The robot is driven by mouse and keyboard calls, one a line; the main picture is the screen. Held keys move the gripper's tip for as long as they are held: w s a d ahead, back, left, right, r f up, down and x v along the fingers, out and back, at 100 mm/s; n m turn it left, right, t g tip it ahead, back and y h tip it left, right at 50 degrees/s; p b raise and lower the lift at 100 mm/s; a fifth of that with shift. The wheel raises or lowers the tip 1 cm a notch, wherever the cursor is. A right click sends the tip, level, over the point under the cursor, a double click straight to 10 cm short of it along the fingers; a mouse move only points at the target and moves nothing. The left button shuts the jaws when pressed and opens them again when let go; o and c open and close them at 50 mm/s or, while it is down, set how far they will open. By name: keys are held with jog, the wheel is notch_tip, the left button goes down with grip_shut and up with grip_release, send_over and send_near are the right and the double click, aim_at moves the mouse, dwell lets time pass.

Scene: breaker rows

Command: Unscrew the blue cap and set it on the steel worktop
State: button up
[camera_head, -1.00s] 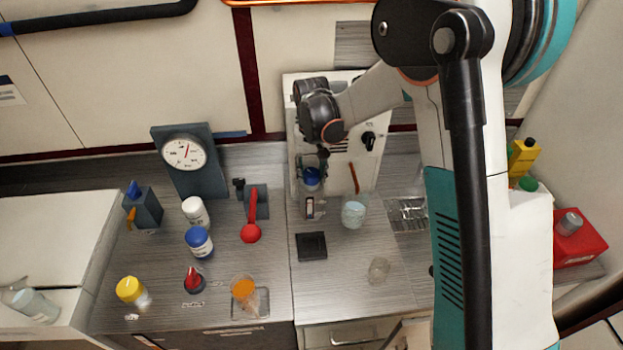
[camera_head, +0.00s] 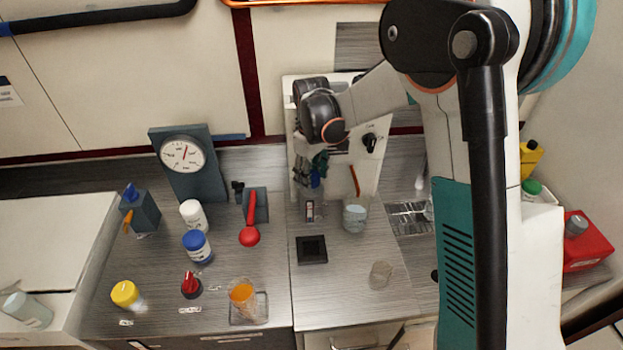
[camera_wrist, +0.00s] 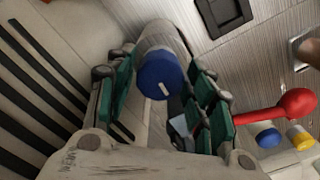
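The jar with the blue cap (camera_wrist: 160,75) is between the two fingers of my gripper (camera_wrist: 158,85) in the wrist view. The cap faces the camera and has a white mark on top. The green finger pads are spread on either side of it, with a narrow gap showing on the left; contact on the right is unclear. In the head view my gripper (camera_head: 314,165) points down in front of the white panel and hides most of this blue cap (camera_head: 316,181). The steel worktop (camera_head: 345,280) shows bare in front.
A black square pad (camera_head: 311,249), a pale blue beaker (camera_head: 355,217) and a clear glass (camera_head: 380,274) are nearby.

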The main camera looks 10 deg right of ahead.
dwell(0.3)
jog(key=m+b, duration=0.1)
jog(key=m, duration=0.3)
jog(key=shift+m, duration=0.3)
jog(key=m, duration=0.5)
jog(key=shift+b, duration=0.4)
jog(key=m, duration=0.4)
jog(key=m+b, duration=0.1)
jog(key=m, duration=0.3)
jog(key=shift+m, duration=0.4)
jog(key=c, duration=0.9)
jog(key=shift+n, duration=1.3)
jog(key=shift+c, duration=0.2)
